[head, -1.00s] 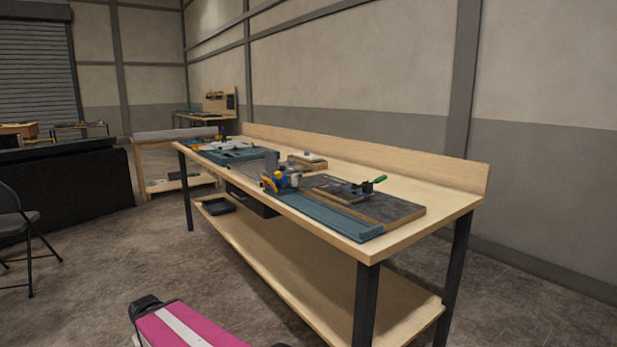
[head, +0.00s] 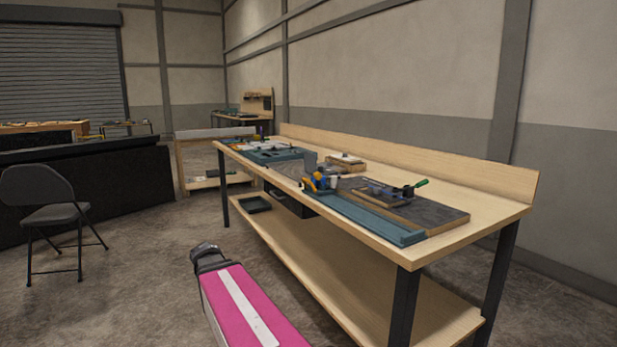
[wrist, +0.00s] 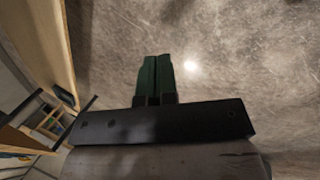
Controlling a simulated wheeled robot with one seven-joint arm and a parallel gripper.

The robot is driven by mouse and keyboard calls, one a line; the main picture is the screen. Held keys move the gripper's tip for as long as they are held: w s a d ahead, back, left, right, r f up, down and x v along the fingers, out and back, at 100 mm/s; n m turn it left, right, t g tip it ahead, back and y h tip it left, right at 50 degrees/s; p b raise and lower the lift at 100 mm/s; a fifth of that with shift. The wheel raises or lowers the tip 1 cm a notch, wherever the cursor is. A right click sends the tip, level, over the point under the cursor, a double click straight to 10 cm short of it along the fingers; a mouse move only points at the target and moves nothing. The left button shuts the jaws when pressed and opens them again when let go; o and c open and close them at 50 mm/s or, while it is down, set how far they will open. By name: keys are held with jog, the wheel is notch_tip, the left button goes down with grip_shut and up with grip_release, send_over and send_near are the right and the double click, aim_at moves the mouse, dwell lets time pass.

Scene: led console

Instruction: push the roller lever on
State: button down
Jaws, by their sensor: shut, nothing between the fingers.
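The workbench (head: 470,203) stands right of centre in the head view. On its near end is a dark board (head: 440,212) with a small green-handled fixture (head: 414,187). Behind it to the left is a cluster of small yellow, blue and dark parts (head: 322,181). I cannot make out which part is the roller lever; it is too small to tell. My gripper (wrist: 154,58) shows in the wrist view with its green fingers together, empty, over bare floor and apart from the bench. In the head view my pink arm is low, left of the bench; its fingers cannot be made out there.
A teal tray (head: 375,218) lies along the bench's front edge. The bench has a lower shelf (head: 350,280) and dark legs. A folding chair (head: 52,212) and a long black block (head: 110,185) stand at left.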

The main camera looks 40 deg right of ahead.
jog(key=w+d+r+n+h, duration=0.2)
jog(key=w+d+r+n, duration=0.1)
jog(key=d+r, duration=0.45)
jog(key=w+d+r+n+h, duration=0.3)
jog(key=d+r, duration=0.4)
jog(key=r, duration=0.2)
jog(key=d+r+n+g+h, duration=0.1)
jog(key=d+r+n+h, duration=0.1)
jog(key=d+r, duration=0.3)
jog(key=d+r+n+g+h, duration=0.1)
jog(key=d+r, duration=0.5)
jog(key=r, duration=0.8)
jog(key=shift+s+d+r+n+h, duration=0.15)
jog(key=shift+d+r+n+h, duration=0.05)
jog(key=shift+n+h, duration=0.5)
send_near(315, 176)
jog(key=d+f, duration=0.1)
jog(key=f, duration=0.1)
jog(key=d+f, duration=0.1)
jog(key=f, duration=0.1)
jog(key=shift+d+f, duration=0.25)
jog(key=shift+s+d+r, duration=0.1)
jog(key=shift+d+r, duration=0.15)
jog(key=shift+d, duration=0.35)
jog(key=shift+d+r, duration=0.2)
jog(key=shift+d, duration=0.45)
jog(key=shift+s+d+r, duration=0.1)
jog(key=shift+d+r, duration=0.15)
jog(key=shift+d, duration=0.35)
jog(key=shift+r, duration=0.1)
